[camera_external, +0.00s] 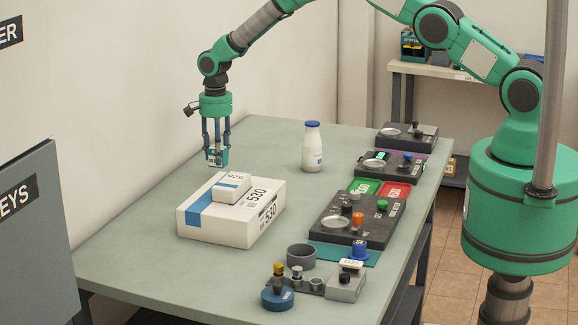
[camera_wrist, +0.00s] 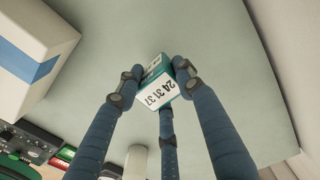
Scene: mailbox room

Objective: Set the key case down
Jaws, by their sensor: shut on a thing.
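The key case (camera_wrist: 160,86), a small teal and white block marked "24 31 37", is held between my gripper's (camera_wrist: 155,82) fingertips. In the external view my gripper (camera_external: 217,157) points down, shut on the key case, just behind the stacked boxes. The case is partly hidden by the fingers there and shows only as a small teal patch. It appears to be above the table (camera_external: 265,135), in the air; the exact gap below it is hard to tell.
A large white box (camera_external: 205,222) with a smaller white box (camera_external: 231,184) on top stands in front of my gripper. A blue-capped bottle (camera_external: 312,152) stands to the right. Panels with knobs (camera_external: 357,218) line the right edge. The table's back left is clear.

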